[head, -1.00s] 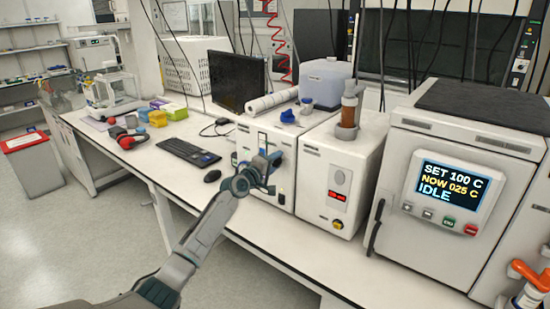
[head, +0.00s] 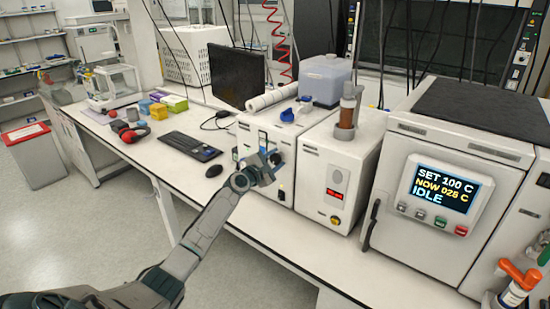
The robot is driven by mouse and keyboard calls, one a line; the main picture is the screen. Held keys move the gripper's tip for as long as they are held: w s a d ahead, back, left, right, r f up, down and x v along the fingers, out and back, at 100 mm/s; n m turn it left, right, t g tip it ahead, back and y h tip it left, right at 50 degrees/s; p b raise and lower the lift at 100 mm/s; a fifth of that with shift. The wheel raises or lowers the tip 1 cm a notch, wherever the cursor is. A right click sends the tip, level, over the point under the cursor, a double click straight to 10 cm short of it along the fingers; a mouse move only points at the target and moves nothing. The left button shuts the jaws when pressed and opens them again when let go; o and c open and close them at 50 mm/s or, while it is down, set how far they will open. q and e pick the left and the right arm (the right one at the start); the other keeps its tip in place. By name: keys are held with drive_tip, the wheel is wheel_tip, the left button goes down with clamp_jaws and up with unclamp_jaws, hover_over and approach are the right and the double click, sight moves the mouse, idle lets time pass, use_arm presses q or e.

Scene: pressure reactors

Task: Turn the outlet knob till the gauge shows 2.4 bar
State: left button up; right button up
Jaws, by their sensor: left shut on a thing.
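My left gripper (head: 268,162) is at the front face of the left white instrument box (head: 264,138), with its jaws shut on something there. The spot fits the outlet knob, but the gripper covers it almost fully. A small dark part and a blue part show beside the jaws on the same face. I cannot make out the gauge or its reading in this view. My right gripper is not in view.
A second white box (head: 317,173) with a red display stands right beside it. A large heater (head: 398,211) reads SET 100 C, IDLE. A mouse (head: 213,171) and keyboard (head: 188,147) lie to the left. The bench front edge is clear.

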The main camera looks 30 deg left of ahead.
use_arm(q)
drive_tip(key=shift+f+n, duration=0.2)
drive_tip(key=shift+n, duration=0.4)
drive_tip(key=o, duration=1)
drive_tip(key=shift+r, duration=0.15)
drive_tip(key=shift+c, duration=0.2)
drive_tip(key=s+p, duration=0.2)
drive_tip(key=s, duration=0.8)
drive_tip(key=shift+s+a, duration=0.4)
drive_tip(key=shift+a, duration=0.05)
drive_tip(key=shift+d, duration=0.1)
